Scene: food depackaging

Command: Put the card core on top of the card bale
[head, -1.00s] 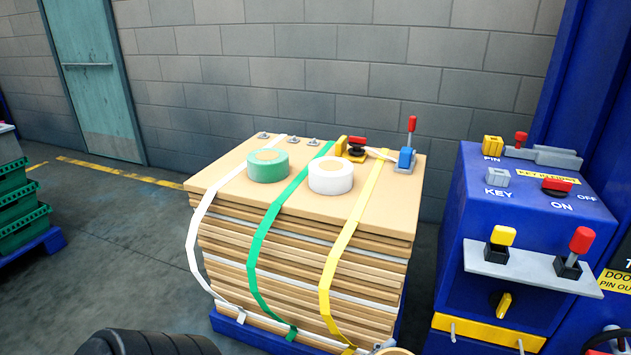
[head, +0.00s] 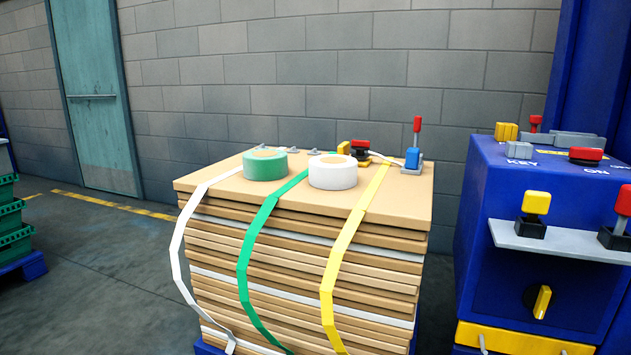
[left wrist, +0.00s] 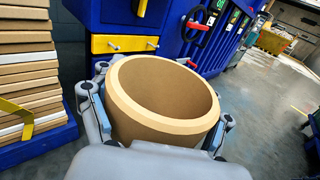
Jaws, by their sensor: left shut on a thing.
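The card bale (head: 300,262) is a tall stack of tan card sheets with a flat top. White, green and yellow straps run over its front. A green tape roll (head: 265,166) and a white tape roll (head: 333,173) lie on its top. The card core (left wrist: 150,128), a short, wide, hollow tan tube, fills the middle of the left wrist view. My left gripper (left wrist: 165,95) is shut on it, with a grey finger on either side. The bale's edge shows at the left of that view, apart from the core. Neither gripper shows in the head view.
A strapping tool (head: 361,149) and a red-handled lever on a blue block (head: 412,158) stand at the bale top's back right. A blue control cabinet (head: 500,270) is right of the bale. The bale top's front is bare except for straps. Green crates (head: 12,222) stand far left.

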